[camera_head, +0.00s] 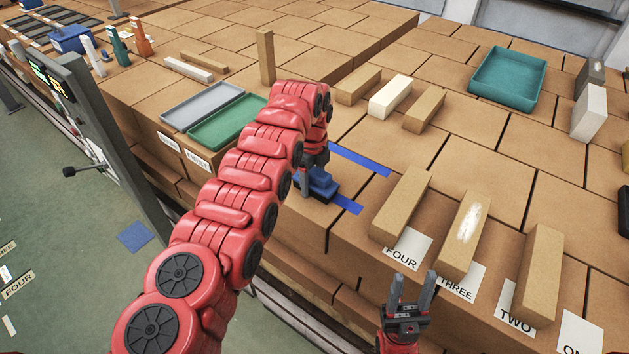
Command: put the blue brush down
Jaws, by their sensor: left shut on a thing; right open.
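The blue brush (320,184) is at the surface of the brick stack, near its front edge. My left gripper (314,172) is shut on it from above; the red arm hides part of the gripper and the left side of the brush. I cannot tell whether the brush touches the surface. Blue tape strips (359,159) lie on the bricks just right of the brush. My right gripper (411,290) is open and empty, in front of the stack's edge near the FOUR label.
Several bricks stand by paper labels (408,246) at the front right. Grey (203,103) and green (226,122) trays lie left of my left arm. A teal tray (507,77) and loose bricks are further back. Bare surface lies right of the tape.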

